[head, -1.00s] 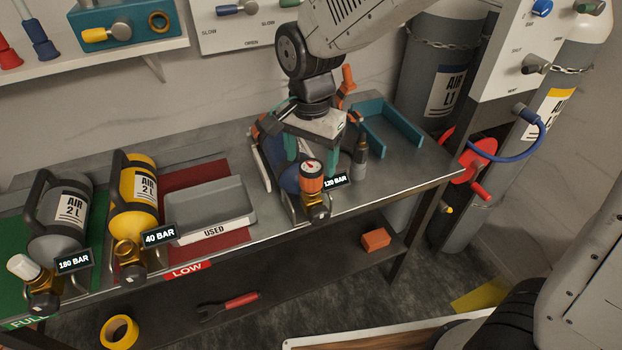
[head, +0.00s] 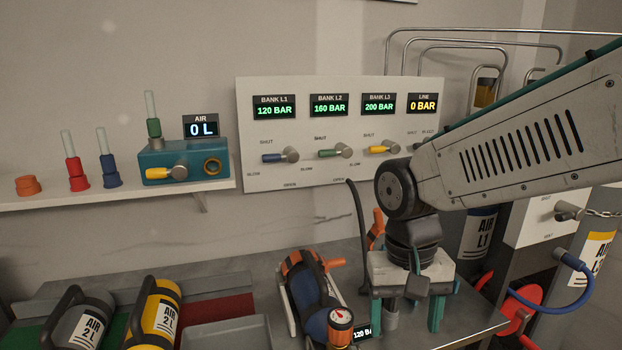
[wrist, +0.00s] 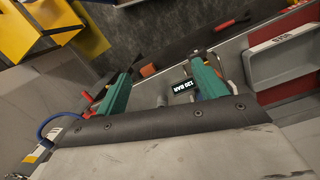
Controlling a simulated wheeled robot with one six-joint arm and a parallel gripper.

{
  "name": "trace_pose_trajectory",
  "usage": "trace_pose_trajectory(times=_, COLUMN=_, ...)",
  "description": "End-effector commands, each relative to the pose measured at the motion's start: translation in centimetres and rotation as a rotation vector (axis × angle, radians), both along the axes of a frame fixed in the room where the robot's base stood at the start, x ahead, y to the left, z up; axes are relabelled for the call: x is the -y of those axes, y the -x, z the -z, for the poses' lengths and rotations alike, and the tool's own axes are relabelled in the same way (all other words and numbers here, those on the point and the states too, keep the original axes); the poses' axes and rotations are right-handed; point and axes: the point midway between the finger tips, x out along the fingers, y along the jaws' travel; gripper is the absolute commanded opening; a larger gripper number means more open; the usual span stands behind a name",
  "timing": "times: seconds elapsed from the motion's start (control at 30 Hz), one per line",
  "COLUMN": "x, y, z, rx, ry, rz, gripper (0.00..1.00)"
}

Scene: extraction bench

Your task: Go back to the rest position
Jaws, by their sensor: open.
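My gripper (head: 406,312) is in the lower right of the head view, pointing down above the right part of the bench, with its two green fingers apart. The fingers also show in the wrist view (wrist: 160,92), spread wide with nothing seen held between them. A blue cylinder with orange parts (head: 312,295) lies in a cradle on the bench, left of my gripper.
The wall panel (head: 300,182) reads bank L1 120, L2 160, L3 200 and line 0 BAR. A yellow cylinder (head: 155,315) and a grey cylinder (head: 80,325) lie at left. A grey tray (head: 230,335) is beside them. A red wheel (head: 512,318) and blue hose (head: 572,290) are at right.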

Motion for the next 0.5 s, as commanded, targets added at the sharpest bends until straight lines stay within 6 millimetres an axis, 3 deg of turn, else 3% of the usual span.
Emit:
trace_pose_trajectory(times=0.2, x=6.7, y=5.8, z=-2.6, rx=0.041, ry=-0.038, rz=-0.131, gripper=0.71)
trace_pose_trajectory(times=0.4, x=10.5, y=10.2, z=-3.6, rx=0.123, ry=-0.047, rz=-0.108, gripper=0.71)
trace_pose_trajectory(times=0.5, x=11.6, y=11.1, z=-4.1, rx=0.170, ry=-0.044, rz=-0.057, gripper=0.71)
